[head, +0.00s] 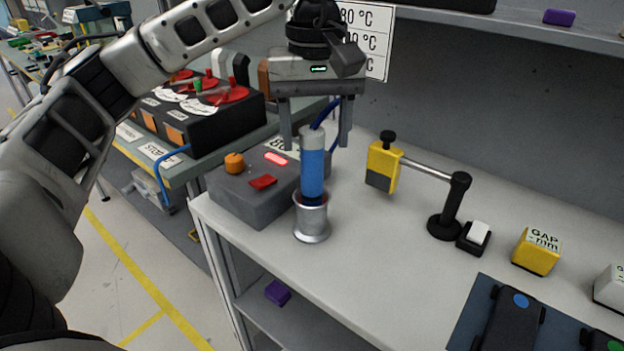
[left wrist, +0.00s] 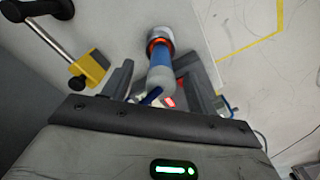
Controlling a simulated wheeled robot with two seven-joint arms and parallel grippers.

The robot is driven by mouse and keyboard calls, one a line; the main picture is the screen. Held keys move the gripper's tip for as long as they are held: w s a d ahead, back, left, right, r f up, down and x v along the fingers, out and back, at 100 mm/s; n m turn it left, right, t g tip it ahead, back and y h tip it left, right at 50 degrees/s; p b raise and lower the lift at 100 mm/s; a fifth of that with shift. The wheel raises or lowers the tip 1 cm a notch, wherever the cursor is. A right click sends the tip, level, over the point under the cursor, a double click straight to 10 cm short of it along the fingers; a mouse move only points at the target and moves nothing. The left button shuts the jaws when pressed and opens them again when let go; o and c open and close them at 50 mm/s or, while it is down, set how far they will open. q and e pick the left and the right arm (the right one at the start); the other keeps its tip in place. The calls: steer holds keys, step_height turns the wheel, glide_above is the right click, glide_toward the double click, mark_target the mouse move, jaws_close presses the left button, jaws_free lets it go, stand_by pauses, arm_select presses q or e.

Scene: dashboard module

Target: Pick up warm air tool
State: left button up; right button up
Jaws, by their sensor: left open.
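The warm air tool (head: 313,168) has a blue grip and a light grey top, and stands upright with its lower end in a silver metal stand (head: 312,222). It also shows in the left wrist view (left wrist: 160,74), its grey end toward the camera. A blue cable leaves its top. My left gripper (head: 316,135) is above the tool and open, with one finger on each side of its upper end. In the left wrist view the fingers (left wrist: 162,90) stand apart around the tool; I cannot tell whether they touch it. My right gripper is not in view.
A grey control box (head: 240,195) with an orange knob and red switches stands left of the stand. A yellow and black device on an arm (head: 383,166) stands to the right. A yellow GAP block (head: 536,252) and dark mat (head: 470,318) lie farther right. The bench front is clear.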

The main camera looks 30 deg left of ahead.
mark_target(312, 157)
arm_select(q)
steer(key=shift+a+f, duration=0.15)
steer(key=shift+f, duration=0.3)
steer(key=f, duration=0.3)
steer(key=shift+w+a+f+p, duration=0.25)
steer(key=shift+a+p, duration=0.05)
steer(key=shift+a, duration=0.05)
steer(key=shift+f, duration=0.4)
steer(key=c, duration=1)
steer(key=shift+c, duration=0.3)
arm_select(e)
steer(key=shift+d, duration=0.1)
